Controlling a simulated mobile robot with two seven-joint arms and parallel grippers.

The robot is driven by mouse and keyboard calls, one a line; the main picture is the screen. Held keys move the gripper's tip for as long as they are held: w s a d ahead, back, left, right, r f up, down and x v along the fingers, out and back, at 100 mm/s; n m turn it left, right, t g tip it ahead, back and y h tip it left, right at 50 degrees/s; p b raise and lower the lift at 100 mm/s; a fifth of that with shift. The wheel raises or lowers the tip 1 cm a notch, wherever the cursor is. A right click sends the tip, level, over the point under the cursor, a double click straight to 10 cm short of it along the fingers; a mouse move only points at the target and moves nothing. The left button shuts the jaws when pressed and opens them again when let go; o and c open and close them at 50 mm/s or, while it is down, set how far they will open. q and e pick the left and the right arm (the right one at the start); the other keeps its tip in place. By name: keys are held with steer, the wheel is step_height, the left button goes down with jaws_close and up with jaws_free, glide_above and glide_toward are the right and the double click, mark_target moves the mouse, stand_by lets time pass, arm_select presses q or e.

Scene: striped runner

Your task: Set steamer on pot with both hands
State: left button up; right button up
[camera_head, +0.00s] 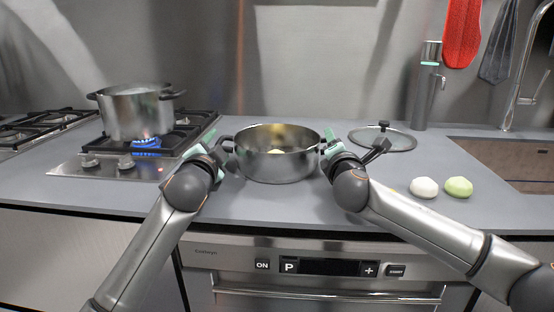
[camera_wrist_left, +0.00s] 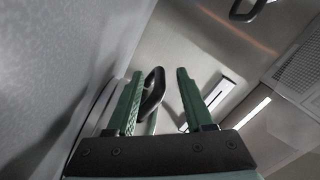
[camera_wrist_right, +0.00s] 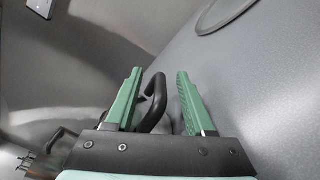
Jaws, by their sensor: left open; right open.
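The steamer (camera_head: 277,167) is a wide metal pan with two black side handles, standing on the counter with something pale inside. The pot (camera_head: 139,115) stands on the lit left burner, with a blue flame under it. My left gripper (camera_head: 218,148) is at the steamer's left handle. In the left wrist view the black handle (camera_wrist_left: 152,95) lies between the open green fingers, nearer the left one. My right gripper (camera_head: 330,143) is at the steamer's right side. In the right wrist view the black handle (camera_wrist_right: 154,100) lies between its open fingers, also nearer the left one.
A glass lid (camera_head: 383,139) lies on the counter right of the steamer. A white bun (camera_head: 424,188) and a green bun (camera_head: 458,187) lie near the front right. The sink (camera_head: 503,165) is at the far right.

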arm_select(q)
steer(key=shift+w, duration=0.45)
arm_select(e)
steer(key=shift+w, duration=0.45)
arm_select(q)
steer(key=shift+c, duration=0.2)
jaws_close()
arm_select(e)
jaws_close()
steer(key=shift+d, duration=0.1)
arm_select(q)
steer(key=shift+r, duration=0.1)
arm_select(e)
steer(key=shift+f, duration=0.1)
arm_select(q)
steer(key=shift+r, duration=0.1)
